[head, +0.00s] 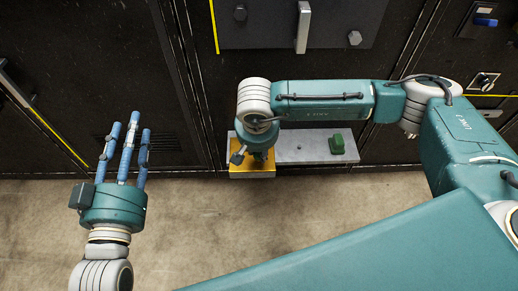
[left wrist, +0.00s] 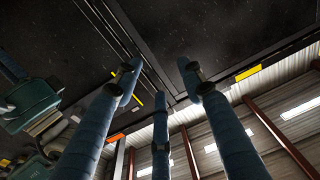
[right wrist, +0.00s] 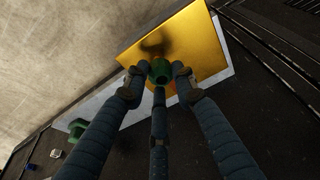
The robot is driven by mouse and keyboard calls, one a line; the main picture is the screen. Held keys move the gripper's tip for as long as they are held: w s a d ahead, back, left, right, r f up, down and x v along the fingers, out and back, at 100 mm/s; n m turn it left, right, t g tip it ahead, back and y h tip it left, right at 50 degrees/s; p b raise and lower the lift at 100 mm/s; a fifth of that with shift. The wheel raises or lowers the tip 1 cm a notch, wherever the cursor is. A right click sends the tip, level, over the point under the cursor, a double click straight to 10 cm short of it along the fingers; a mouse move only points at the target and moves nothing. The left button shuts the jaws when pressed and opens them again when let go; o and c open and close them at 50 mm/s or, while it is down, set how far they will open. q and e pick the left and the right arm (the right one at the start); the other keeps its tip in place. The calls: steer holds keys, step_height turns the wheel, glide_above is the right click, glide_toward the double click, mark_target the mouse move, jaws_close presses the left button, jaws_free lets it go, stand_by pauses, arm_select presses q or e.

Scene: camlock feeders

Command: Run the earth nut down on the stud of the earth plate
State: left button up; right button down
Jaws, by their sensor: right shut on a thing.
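The gold earth plate (head: 252,174) sits at the left end of a pale grey ledge at the cabinet foot. It also shows in the right wrist view (right wrist: 195,40). My right gripper (head: 262,158) reaches down over the plate. In the right wrist view, its fingers (right wrist: 160,78) are closed around a round green piece (right wrist: 161,68), apparently the earth nut, against or just above the plate. The stud is hidden under the green piece, so I cannot tell how far down it sits. My left gripper (head: 131,130) is open and empty, fingers pointing up, left of the ledge.
A second green piece (head: 338,144) stands on the grey ledge (head: 305,150) right of my gripper; it also shows in the right wrist view (right wrist: 77,128). Dark cabinets (head: 150,60) rise behind. The concrete floor (head: 210,225) in front is clear.

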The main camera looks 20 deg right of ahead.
arm_select(q)
steer(key=shift+r, duration=0.1)
steer(key=shift+s+d+r+t+b, duration=0.15)
steer(key=shift+r+t, duration=0.35)
steer(key=shift+r, duration=0.4)
steer(key=shift+s+r+t+b, duration=0.15)
steer(key=shift+r+t, duration=0.35)
steer(key=shift+r, duration=0.35)
arm_select(e)
steer(key=shift+f, duration=0.4)
arm_select(q)
steer(key=shift+r, duration=0.1)
steer(key=shift+s+d+r+t+h, duration=0.1)
steer(key=shift+s+r+t+h, duration=0.15)
steer(key=shift+r+h, duration=0.4)
arm_select(e)
steer(key=shift+f, duration=0.1)
arm_select(q)
steer(key=shift+r, duration=0.2)
steer(key=shift+f+y, duration=0.2)
steer(key=shift+y, duration=0.15)
arm_select(e)
steer(key=shift+s+f, duration=0.1)
steer(key=c, duration=2.3)
jaws_free()
jaws_close()
arm_select(q)
steer(key=shift+f, duration=0.1)
